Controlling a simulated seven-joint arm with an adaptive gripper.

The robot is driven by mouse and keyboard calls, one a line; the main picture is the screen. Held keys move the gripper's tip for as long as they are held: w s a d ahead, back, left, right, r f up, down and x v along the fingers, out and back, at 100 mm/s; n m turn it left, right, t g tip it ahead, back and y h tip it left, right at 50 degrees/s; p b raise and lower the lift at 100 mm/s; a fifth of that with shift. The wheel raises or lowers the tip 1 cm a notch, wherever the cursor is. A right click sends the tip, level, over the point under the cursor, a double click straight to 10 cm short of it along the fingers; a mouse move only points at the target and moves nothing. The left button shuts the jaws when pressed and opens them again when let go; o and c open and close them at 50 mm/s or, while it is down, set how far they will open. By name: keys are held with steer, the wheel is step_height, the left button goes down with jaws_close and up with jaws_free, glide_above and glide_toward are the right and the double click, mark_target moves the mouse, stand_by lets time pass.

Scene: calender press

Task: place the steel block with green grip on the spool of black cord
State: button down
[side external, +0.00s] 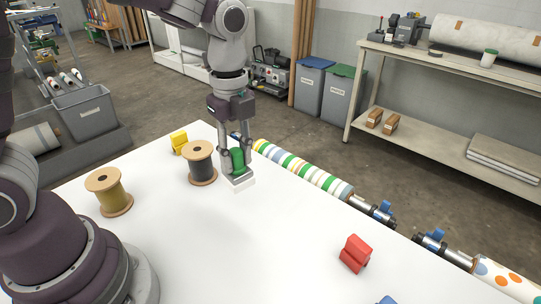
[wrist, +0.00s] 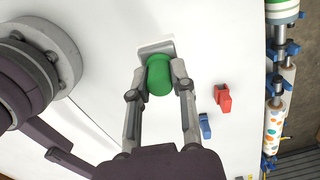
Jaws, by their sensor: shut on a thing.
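The steel block (side external: 238,183) with its green grip (side external: 238,158) is upright between the fingers of my gripper (side external: 236,167). The fingers are shut on the green grip, one on each side. In the wrist view the green grip (wrist: 159,76) is between my gripper's fingertips (wrist: 158,71), and the steel block (wrist: 155,46) shows beyond it. The block is at or just above the white table; I cannot tell which. The spool of black cord (side external: 199,164) stands upright just left of my gripper in the side view. It does not show in the wrist view.
A spool of olive cord (side external: 111,196) stands farther left on the white table (side external: 230,245). A yellow clip-like object (side external: 179,141) is behind the black spool. A red one (side external: 355,253) and a blue one (side external: 387,300) are at the right. Patterned rollers (side external: 300,172) run along the far edge.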

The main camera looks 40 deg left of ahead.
steer(key=s+a+r+n, duration=0.2)
steer(key=s+a, duration=0.9)
glide_above(197, 149)
steer(key=shift+s+d+f, duration=0.1)
steer(key=shift+s+f, duration=0.1)
steer(key=shift+f, duration=0.8)
steer(key=shift+w+f, duration=0.2)
steer(key=shift+f, duration=1.55)
steer(key=shift+f, duration=0.15)
steer(key=c, duration=1)
jaws_free()
steer(key=shift+o, duration=0.2)
